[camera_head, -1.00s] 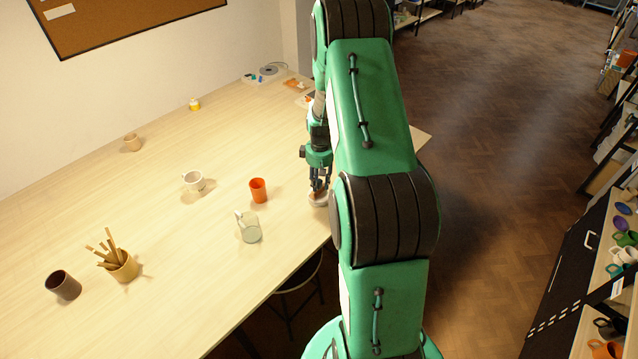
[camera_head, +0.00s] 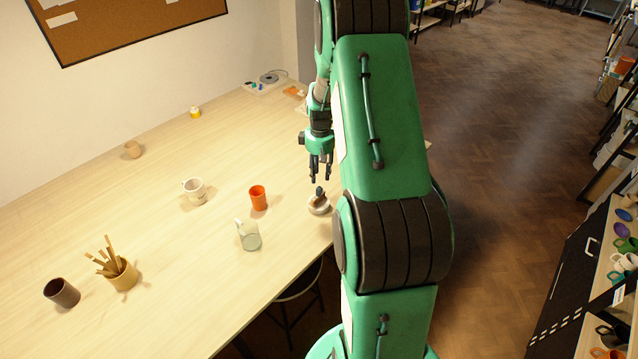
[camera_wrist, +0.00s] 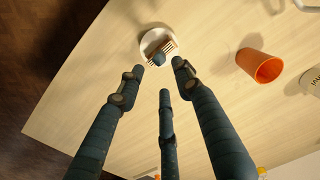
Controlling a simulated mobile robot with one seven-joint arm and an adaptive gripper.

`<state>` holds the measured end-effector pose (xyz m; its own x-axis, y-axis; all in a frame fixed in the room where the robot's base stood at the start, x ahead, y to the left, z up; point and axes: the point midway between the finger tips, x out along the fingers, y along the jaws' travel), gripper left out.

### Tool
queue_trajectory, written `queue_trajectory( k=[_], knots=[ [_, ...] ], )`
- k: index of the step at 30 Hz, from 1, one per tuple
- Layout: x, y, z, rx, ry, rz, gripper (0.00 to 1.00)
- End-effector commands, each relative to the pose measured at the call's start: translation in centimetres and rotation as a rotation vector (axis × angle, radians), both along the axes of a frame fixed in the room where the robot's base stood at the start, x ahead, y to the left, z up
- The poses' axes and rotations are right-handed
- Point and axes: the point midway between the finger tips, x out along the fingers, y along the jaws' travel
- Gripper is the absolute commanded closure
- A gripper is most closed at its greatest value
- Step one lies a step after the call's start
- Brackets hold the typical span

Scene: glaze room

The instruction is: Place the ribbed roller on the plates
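The ribbed roller (camera_wrist: 168,47) sits on the small white plates (camera_wrist: 152,33), with its dark rounded end facing up toward the wrist camera. In the head view the roller (camera_head: 320,193) stands up from the plates (camera_head: 318,209) near the table's right edge. My gripper (camera_head: 320,180) is above the roller, apart from it. In the wrist view its three dark fingers (camera_wrist: 160,76) are spread with nothing between them. How many plates are stacked cannot be told.
A white mug (camera_head: 194,190), a pot of wooden tools (camera_head: 122,274) and a dark cup (camera_head: 62,291) are farther left. The table (camera_head: 200,250) is bare between them.

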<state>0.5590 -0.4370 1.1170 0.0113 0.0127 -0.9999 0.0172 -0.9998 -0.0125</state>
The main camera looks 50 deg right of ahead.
Motion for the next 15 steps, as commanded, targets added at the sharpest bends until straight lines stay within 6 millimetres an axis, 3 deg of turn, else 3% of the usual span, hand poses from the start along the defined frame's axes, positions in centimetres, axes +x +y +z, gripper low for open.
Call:
queue_trajectory(
  k=[6,15],
  knots=[
    [0.0,-0.1,2.9,0.000,-0.001,0.000,0.65],
    [-0.1,-0.1,4.1,0.000,0.000,0.000,0.65]
  ],
)
